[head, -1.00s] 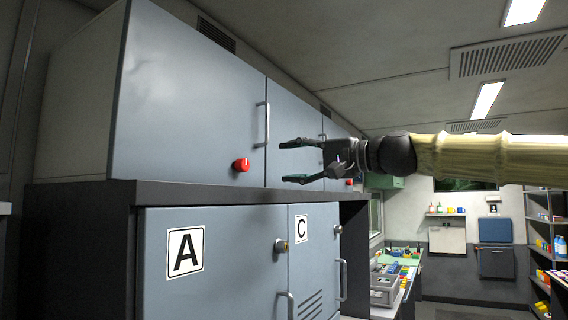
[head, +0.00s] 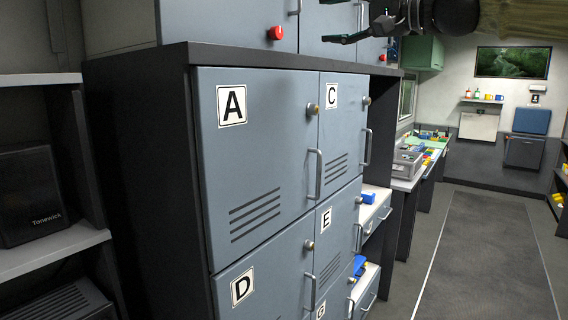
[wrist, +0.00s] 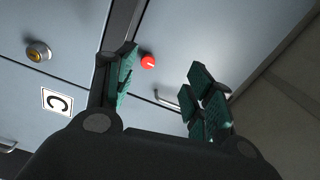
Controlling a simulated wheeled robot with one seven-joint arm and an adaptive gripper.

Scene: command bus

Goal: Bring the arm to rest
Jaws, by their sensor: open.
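My gripper (head: 338,24) is at the top edge of the head view, in front of the upper cabinets, partly cut off by the frame. In the wrist view my gripper (wrist: 165,85) has its two green-padded fingers spread apart with nothing between them. Beyond them are a red knob (wrist: 148,62), a door handle (wrist: 170,100) and the locker door marked C (wrist: 57,102). My arm comes in from the right at the top of the head view.
Grey lockers, with door A (head: 262,150) and door D (head: 262,285), stand shut at the centre. A red knob (head: 276,33) is on an upper cabinet. Left is a shelf (head: 50,252) with a black box (head: 30,195). The aisle floor (head: 480,250) at right is clear.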

